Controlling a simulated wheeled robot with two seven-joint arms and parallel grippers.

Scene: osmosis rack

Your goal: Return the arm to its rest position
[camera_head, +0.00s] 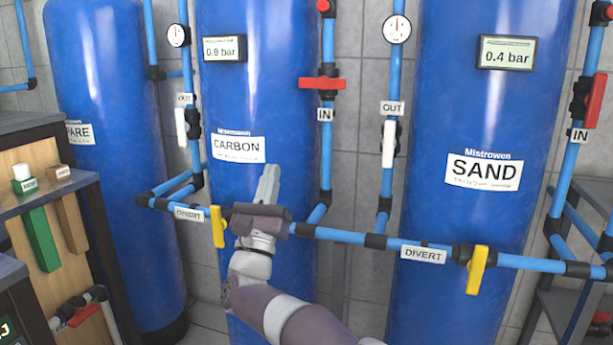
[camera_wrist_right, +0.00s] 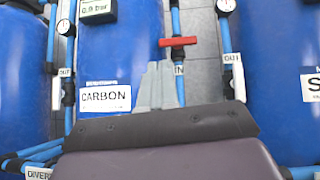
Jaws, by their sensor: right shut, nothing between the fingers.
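My right gripper (camera_head: 268,184) is raised in front of the blue tank labelled CARBON (camera_head: 300,150), just right of its label. Its fingers are together with nothing between them. In the right wrist view the gripper (camera_wrist_right: 158,85) points up toward the CARBON tank (camera_wrist_right: 115,30), below and left of a red valve handle (camera_wrist_right: 178,41). I cannot tell whether it touches the tank; no handle is in its fingers. My right arm comes in from the bottom of the head view. My left gripper is not in view.
A blue pipe (camera_head: 340,234) with yellow handles on the left (camera_head: 217,226) and right (camera_head: 477,270) runs across near the right arm. The SAND tank (camera_head: 480,120) stands at right. A shelf (camera_head: 50,195) with small blocks is at far left.

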